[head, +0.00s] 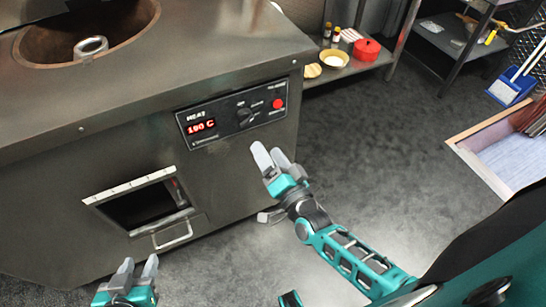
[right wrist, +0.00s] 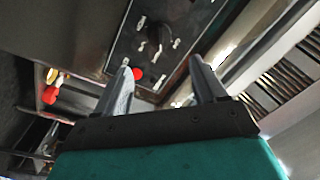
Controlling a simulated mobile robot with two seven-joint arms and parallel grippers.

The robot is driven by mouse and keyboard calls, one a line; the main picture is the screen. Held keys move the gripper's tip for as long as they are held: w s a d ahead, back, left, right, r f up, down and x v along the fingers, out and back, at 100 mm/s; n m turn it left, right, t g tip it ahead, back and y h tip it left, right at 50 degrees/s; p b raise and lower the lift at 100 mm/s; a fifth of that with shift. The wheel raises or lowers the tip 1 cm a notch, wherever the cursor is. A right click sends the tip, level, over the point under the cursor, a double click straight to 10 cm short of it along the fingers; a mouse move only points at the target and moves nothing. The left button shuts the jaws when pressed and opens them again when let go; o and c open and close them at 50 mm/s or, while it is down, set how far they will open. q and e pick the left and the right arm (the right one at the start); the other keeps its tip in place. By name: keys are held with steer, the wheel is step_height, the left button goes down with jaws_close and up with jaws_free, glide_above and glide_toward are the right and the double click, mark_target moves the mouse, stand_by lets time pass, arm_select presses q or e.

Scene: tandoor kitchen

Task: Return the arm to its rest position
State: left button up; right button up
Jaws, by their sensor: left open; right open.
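My right gripper (head: 272,158) is in front of the tandoor's control panel (head: 232,113), below its red button (head: 278,104). Its fingers are apart and nothing is between them. In the right wrist view the open fingers (right wrist: 163,88) point toward the panel, where the knob and red button show. I cannot tell that it touches the panel. My left gripper (head: 139,266) is at the bottom edge of the head view, below the oven's opening. It is open and empty. Most of my left arm is out of view.
A low shelf (head: 350,68) holds a red container (head: 367,50) and a bowl (head: 334,59). The grey floor (head: 370,150) is clear in the middle.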

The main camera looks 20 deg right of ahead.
steer(key=shift+s, duration=0.8)
steer(key=shift+f, duration=0.1)
